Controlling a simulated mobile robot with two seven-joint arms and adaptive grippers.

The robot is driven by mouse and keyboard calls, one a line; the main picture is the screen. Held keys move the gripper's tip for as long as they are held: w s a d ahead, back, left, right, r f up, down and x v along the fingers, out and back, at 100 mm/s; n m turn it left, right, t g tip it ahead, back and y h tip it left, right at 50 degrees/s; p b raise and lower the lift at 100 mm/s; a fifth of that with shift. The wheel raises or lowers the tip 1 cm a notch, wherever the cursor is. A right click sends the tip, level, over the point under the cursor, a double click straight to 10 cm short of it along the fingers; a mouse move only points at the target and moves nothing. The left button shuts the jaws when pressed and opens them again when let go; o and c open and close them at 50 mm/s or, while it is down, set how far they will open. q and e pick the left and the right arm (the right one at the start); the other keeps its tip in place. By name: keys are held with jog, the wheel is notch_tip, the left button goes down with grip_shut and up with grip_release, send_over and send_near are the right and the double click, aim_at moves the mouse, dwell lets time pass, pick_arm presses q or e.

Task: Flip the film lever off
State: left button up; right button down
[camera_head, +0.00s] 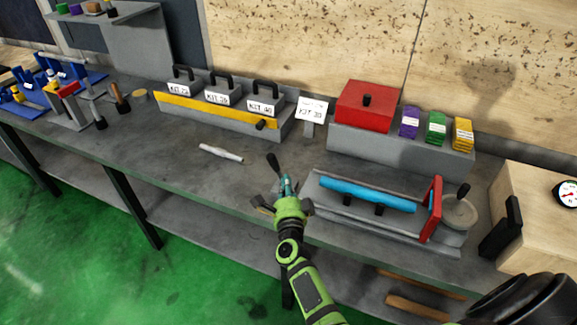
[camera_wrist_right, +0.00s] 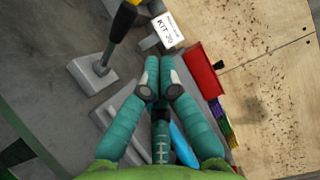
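A lever with a black grip (camera_head: 272,161) stands tilted on a small grey base just left of the blue film roll (camera_head: 368,194). I take it to be the film lever, though no label on it is readable. In the wrist view its black grip (camera_wrist_right: 122,24) rises from a grey base (camera_wrist_right: 92,76), left of the fingers. My right gripper (camera_head: 287,184) is beside the lever in the head view. Its teal fingers (camera_wrist_right: 159,72) come together at the tips with nothing visible between them, clear of the lever. The lower lever is partly hidden by my gripper. My left gripper is not in view.
A red upright plate (camera_head: 432,209) stands at the roll's right end. A red box (camera_head: 365,106), colored packs and a KIT 30 sign (camera_head: 311,110) stand behind. A white rod (camera_head: 221,152) lies on the open bench to the left. A wooden box with a gauge (camera_head: 567,193) is at right.

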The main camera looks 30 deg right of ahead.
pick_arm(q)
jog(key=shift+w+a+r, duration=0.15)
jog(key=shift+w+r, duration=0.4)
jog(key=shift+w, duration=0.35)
pick_arm(e)
jog(key=shift+v, duration=1.15)
